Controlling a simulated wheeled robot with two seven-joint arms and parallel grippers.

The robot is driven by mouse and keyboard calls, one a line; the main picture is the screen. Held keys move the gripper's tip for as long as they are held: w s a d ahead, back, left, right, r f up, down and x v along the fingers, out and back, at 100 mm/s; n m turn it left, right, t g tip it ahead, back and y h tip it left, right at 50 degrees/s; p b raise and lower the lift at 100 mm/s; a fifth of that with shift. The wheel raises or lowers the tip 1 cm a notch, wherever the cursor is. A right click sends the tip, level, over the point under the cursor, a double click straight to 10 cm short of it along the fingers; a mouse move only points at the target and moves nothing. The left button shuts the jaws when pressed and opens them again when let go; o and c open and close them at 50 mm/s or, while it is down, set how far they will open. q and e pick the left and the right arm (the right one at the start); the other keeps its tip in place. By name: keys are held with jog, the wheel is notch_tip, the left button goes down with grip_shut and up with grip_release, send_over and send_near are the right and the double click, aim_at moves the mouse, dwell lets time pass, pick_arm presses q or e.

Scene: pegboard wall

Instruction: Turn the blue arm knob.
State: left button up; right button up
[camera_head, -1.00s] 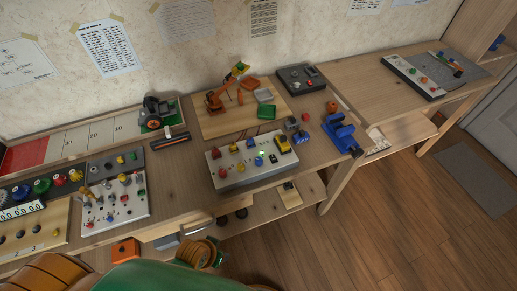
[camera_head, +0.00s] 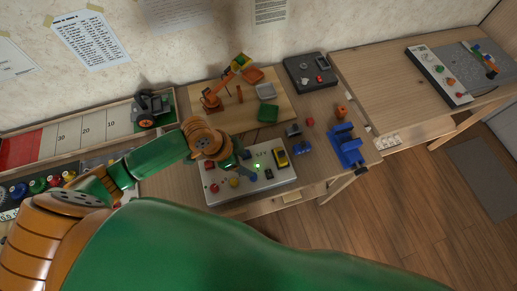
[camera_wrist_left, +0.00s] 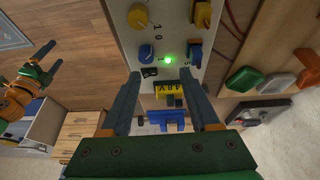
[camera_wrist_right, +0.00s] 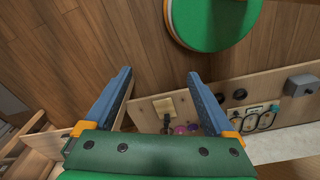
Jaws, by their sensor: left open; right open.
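The knob panel (camera_head: 270,188) is a pale box on the bench with several coloured knobs and a lit green lamp (camera_wrist_left: 168,60). My left gripper (camera_head: 243,167) is over its middle and hides part of it. In the left wrist view, a round blue knob (camera_wrist_left: 146,53) and another blue control (camera_wrist_left: 195,52) flank the lamp; I cannot tell which is the arm knob. My left gripper (camera_wrist_left: 161,74) is open, its fingers pointing toward these controls, with no knob visibly gripped. My right gripper (camera_wrist_right: 159,74) is open and empty, away from the panel; the head view does not show it.
An orange toy arm (camera_head: 212,98) stands on a wooden board behind the panel. A yellow block (camera_head: 280,158) sits on the panel, and a blue vise (camera_head: 346,148) stands to its right. A wheeled vehicle (camera_head: 150,108) is at back left. Bench right of the vise is mostly clear.

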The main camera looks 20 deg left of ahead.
aim_at(253, 178)
pick_arm(q)
jog(key=f, duration=0.1)
jog(key=s+d+f, duration=0.1)
jog(key=f, duration=0.1)
jog(key=s+d+f, duration=0.1)
jog(key=shift+s+f, duration=0.2)
jog(key=shift+w+d+f+b, duration=0.15)
jog(key=shift+w+f+b, duration=0.05)
jog(key=shift+f+b, duration=0.1)
jog(key=shift+w+f, duration=0.3)
jog(key=shift+w, duration=0.25)
jog(key=shift+c, duration=0.7)
jog(key=shift+s+r, duration=0.1)
jog(key=shift+s, duration=0.05)
grip_shut()
pick_arm(e)
jog(key=s, duration=0.2)
jog(key=shift+s+d+f, duration=0.1)
jog(key=shift+s+f, duration=0.1)
jog(key=shift+s, duration=0.2)
